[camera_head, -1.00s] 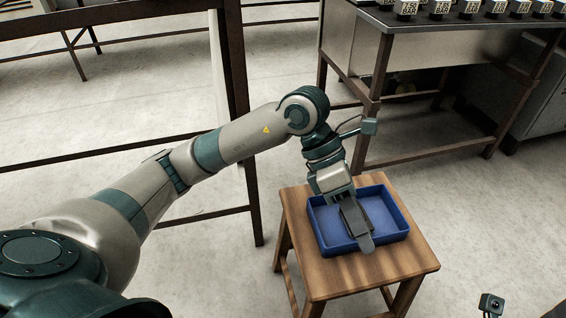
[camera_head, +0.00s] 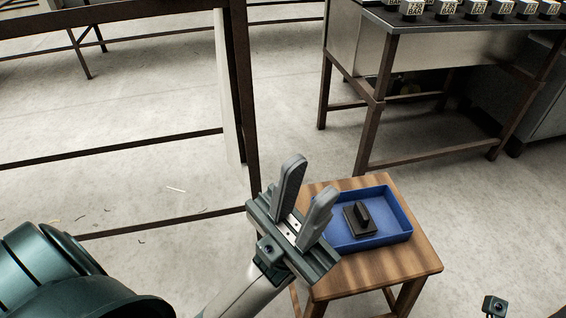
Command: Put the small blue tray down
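The small blue tray (camera_head: 391,238) rests flat on a wooden stool (camera_head: 345,279). A dark block with a raised handle-like part (camera_head: 361,219) lies inside the tray. My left gripper (camera_head: 307,189) is in front of and to the left of the tray, with its fingers pointing up. The fingers are apart with nothing between them. The gripper hides the tray's left end and part of the stool. My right gripper is not clearly seen; only a small dark device (camera_head: 494,305) shows at the bottom right.
A metal workbench (camera_head: 462,30) with several small coded blocks stands behind the stool. A dark brown frame (camera_head: 240,95) stands to the left. The concrete floor to the right of the stool is clear.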

